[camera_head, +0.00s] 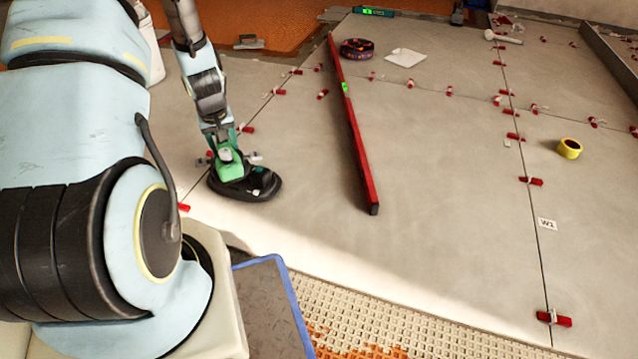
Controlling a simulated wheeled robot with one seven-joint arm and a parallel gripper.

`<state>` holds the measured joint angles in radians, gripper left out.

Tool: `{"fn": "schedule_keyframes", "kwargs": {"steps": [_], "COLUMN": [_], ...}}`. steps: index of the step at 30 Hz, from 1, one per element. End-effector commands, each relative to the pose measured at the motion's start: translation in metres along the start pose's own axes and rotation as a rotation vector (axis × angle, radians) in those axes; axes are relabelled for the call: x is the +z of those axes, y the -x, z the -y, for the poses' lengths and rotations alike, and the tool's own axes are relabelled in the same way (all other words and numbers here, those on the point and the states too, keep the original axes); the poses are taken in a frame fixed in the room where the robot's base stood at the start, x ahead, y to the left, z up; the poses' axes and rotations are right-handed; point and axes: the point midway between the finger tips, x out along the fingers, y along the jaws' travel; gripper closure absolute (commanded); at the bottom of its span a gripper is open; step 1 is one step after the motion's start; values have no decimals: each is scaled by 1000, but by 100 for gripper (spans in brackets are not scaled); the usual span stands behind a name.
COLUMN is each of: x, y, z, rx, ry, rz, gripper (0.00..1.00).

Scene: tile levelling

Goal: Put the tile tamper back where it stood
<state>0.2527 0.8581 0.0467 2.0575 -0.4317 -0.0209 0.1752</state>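The tile tamper (262,183) has a black oval base and a green body with small handles sticking out to the sides. Its base appears to rest flat on the grey tiles, left of the red level. My gripper (224,142) points down at the top of the green body and meets it in the picture. The fingers are too small and too merged with the tool to tell whether they grip it.
A long red level (355,140) lies just right of the tamper. Red levelling clips (531,181) line the joints. A yellow tape roll (569,148), a dark strap roll (357,49) and a white sheet (405,57) lie farther off. A blue-edged mat (262,300) lies in front.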

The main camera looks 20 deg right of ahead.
Motion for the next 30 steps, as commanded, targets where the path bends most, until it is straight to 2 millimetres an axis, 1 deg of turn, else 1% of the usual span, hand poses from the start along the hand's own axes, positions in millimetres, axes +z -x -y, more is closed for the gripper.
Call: {"fn": "schedule_keyframes", "kwargs": {"steps": [1, 6, 11, 15, 18, 22, 25, 30], "x": [6, 31, 60, 89, 108, 127, 137, 144], "y": [-11, -37, -60, -79, -89, -99, -103, -107], "z": [-19, -74, -123, -160, -181, -202, -211, -217], "rx": [0, -4, -11, -19, -25, -29, -31, -33], "ry": [-4, 12, 22, 31, 36, 42, 46, 50], "rz": [1, 6, 6, 0, -7, -16, -21, -25], "gripper": [100, 100, 100, 100, 100, 100, 100, 100]}}
